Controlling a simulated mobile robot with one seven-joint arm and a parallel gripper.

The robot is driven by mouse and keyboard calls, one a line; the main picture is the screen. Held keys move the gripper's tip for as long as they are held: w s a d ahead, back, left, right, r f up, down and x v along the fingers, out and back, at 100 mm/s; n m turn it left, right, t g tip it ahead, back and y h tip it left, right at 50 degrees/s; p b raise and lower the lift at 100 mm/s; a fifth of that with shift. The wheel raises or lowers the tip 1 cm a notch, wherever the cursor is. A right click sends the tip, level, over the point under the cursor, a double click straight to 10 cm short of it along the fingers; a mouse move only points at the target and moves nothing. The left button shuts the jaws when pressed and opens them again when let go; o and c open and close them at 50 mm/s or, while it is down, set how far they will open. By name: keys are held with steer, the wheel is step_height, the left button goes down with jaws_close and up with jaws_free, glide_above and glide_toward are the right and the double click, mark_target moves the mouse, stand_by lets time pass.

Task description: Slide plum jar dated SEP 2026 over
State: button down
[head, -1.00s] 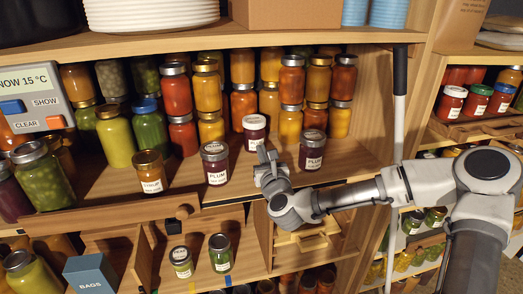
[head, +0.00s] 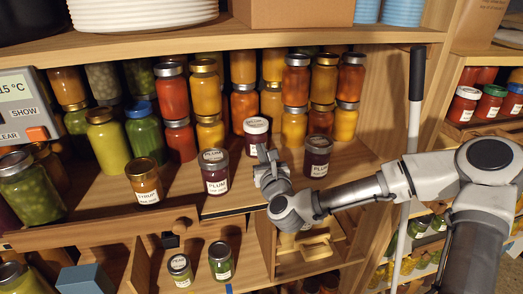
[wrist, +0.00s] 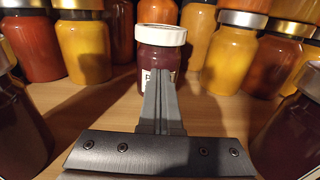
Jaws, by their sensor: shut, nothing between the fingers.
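Three dark plum jars stand on the middle shelf. One with a white lid (head: 256,136) is set back, one with a grey lid (head: 215,173) stands front left, and one with a dark lid (head: 317,156) stands right. The dates are too small to read. My gripper (head: 263,152) is shut and empty, between the two front jars and just in front of the white-lidded jar. In the wrist view its closed fingers (wrist: 160,100) point at the white-lidded jar (wrist: 160,55) and hide part of its label; contact cannot be told. Dark jars flank it at both edges.
Rows of orange, yellow and red jars (head: 240,108) stand close behind. A syrup jar (head: 146,182) is at left on the shelf. The shelf's right part (head: 360,160) is bare. A pale upright pole (head: 413,120) stands before the shelf's right side.

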steer(key=shift+b+x, duration=0.35)
steer(key=shift+x, duration=1.3)
steer(key=shift+s, duration=0.15)
